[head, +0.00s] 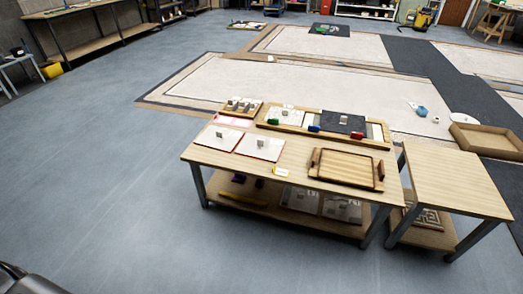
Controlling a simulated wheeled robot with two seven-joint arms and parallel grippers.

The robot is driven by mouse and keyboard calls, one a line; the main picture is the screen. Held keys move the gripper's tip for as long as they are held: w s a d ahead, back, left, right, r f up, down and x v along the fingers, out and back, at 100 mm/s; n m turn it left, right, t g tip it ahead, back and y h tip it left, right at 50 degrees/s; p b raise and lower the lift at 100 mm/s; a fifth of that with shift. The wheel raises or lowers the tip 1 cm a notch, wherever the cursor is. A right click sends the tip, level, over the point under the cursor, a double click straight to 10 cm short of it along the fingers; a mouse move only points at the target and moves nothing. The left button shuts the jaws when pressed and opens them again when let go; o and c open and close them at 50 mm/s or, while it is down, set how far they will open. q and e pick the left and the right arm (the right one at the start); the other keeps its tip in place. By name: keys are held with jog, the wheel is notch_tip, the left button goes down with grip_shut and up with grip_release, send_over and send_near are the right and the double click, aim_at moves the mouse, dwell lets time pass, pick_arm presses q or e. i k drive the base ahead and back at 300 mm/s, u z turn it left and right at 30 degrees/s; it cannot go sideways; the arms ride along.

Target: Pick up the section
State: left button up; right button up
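Several square mosaic sections with small grey grips on top lie on the wooden table. A pale section (213,141) and another pale section (268,151) lie side by side on its left part, both with red edging. Behind them, a long wooden tray (268,126) holds a pale section (285,113) and a dark section (333,121), with red, blue and green pieces along its front. I cannot tell which section is meant. Neither of my grippers is in view; a dark part of my own body shows at the bottom left corner.
The table (290,178) also bears an empty slatted tray (345,168) with brown handles. A lower shelf holds more panels. A bare side table (455,185) stands close at right, an empty wooden crate (488,140) behind it. The blue-grey floor (110,190) at left is clear.

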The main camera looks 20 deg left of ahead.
aim_at(253, 145)
jog(key=z, duration=0.6)
jog(key=i, duration=1.2)
jog(key=u, duration=0.5)
